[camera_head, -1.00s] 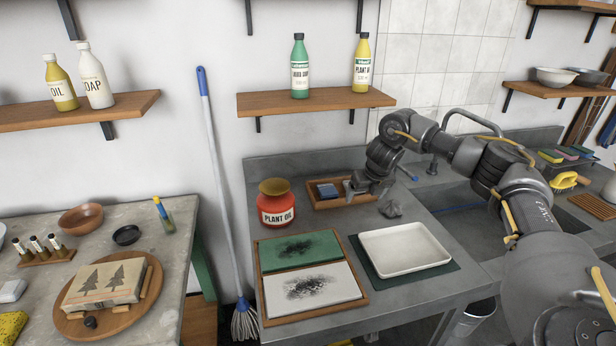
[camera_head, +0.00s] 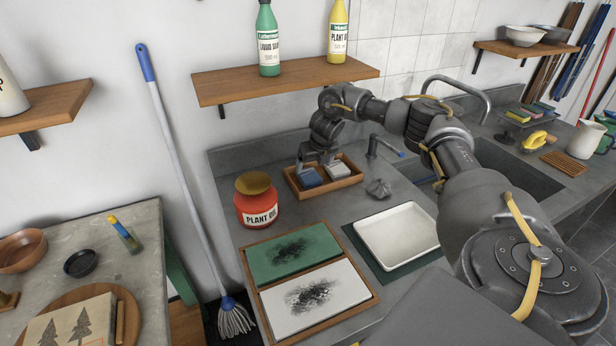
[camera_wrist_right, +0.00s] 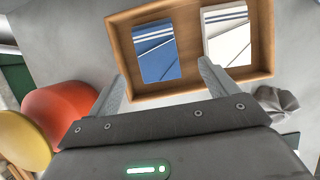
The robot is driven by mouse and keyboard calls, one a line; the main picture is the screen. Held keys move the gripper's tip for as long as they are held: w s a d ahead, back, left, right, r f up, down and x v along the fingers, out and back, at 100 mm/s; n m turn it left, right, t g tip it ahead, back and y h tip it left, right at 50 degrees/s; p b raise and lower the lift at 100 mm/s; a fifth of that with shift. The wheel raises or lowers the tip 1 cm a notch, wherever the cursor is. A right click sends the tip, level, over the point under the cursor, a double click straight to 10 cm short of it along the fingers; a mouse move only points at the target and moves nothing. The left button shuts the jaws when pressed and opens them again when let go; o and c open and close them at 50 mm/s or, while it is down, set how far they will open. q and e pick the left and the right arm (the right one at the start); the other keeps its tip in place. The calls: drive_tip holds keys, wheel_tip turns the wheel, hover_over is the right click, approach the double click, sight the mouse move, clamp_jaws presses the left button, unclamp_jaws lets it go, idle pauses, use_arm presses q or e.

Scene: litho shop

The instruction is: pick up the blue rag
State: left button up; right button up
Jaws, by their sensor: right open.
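The blue rag (camera_head: 310,178) is folded, with white stripes, and lies in the left part of a shallow wooden tray (camera_head: 334,187) on the counter. In the right wrist view the blue rag (camera_wrist_right: 156,54) shows nearly whole, ahead of the fingers. A white folded rag (camera_head: 338,169) lies to its right in the same tray; it also shows in the wrist view (camera_wrist_right: 227,38). My right gripper (camera_head: 317,163) is open and empty above the tray, its fingers apart on either side of the blue rag's line in the wrist view (camera_wrist_right: 162,84). My left gripper is not in view.
A red plant oil jar (camera_head: 257,207) stands left of the tray. A crumpled grey lump (camera_head: 378,188) lies to its right. A white basin (camera_head: 396,236) and an inked print board (camera_head: 305,275) are in front. A shelf (camera_head: 285,82) with bottles hangs above.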

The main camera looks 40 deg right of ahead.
sight(309, 175)
drive_tip(key=shift+w+f, duration=0.2)
drive_tip(key=shift+f, duration=0.35)
drive_tip(key=shift+w+f+p, duration=0.1)
drive_tip(key=shift+p, duration=0.2)
drive_tip(key=p+x, duration=0.1)
drive_tip(key=x, duration=0.2)
drive_tip(key=shift+w+a+f, duration=0.1)
drive_tip(key=shift+w+f, duration=0.45)
drive_tip(key=shift+f, duration=0.25)
drive_tip(key=shift+s, duration=0.1)
drive_tip(key=shift+c, duration=0.7)
drive_tip(key=c, duration=0.9)
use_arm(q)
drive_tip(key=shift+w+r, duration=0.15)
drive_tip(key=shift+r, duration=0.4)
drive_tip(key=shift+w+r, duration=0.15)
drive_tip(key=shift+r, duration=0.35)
